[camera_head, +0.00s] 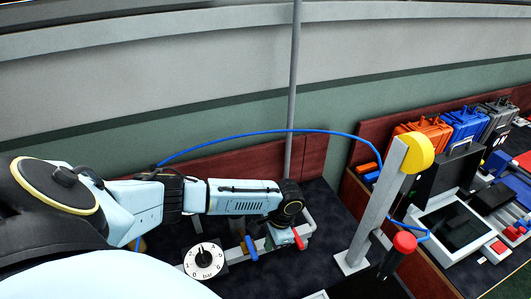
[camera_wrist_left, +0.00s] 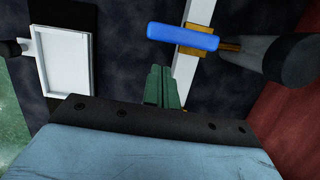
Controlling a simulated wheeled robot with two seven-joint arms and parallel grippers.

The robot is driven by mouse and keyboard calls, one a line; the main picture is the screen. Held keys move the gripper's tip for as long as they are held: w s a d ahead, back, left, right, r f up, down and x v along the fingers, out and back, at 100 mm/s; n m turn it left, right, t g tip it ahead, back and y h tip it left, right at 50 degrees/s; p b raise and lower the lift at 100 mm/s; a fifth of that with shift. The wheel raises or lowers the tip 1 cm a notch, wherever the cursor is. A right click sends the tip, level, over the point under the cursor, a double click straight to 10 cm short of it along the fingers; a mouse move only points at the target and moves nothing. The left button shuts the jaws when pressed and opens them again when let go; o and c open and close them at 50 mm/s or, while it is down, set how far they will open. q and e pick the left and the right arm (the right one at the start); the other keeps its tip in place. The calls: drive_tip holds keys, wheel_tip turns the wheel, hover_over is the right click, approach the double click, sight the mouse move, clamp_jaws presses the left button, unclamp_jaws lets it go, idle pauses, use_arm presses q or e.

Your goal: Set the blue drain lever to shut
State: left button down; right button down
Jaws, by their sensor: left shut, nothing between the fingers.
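The blue drain lever (camera_head: 251,248) sits on a pale pipe on the dark bench, right of the gauge. In the left wrist view the lever (camera_wrist_left: 183,36) lies across the pipe (camera_wrist_left: 187,68), over a brass fitting. My left gripper (camera_wrist_left: 160,74) has its green fingers shut and empty. The fingertips point toward the lever and appear just short of it; whether they touch it is unclear. In the head view the left gripper (camera_head: 268,243) is partly hidden under my wrist, close to the right of the lever. My right gripper is not in view.
A white bar gauge (camera_head: 203,259) stands left of the lever. A red handle (camera_head: 298,238) is close on the right. A grey post (camera_head: 375,205) with a yellow top stands further right, beside a red knob (camera_head: 404,242). A blue hose (camera_head: 270,132) arches behind my arm.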

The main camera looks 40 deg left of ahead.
use_arm(q)
drive_tip(key=w+v, duration=0.1)
drive_tip(key=v, duration=0.9)
drive_tip(key=shift+w+d, duration=0.25)
drive_tip(key=shift+d, duration=0.05)
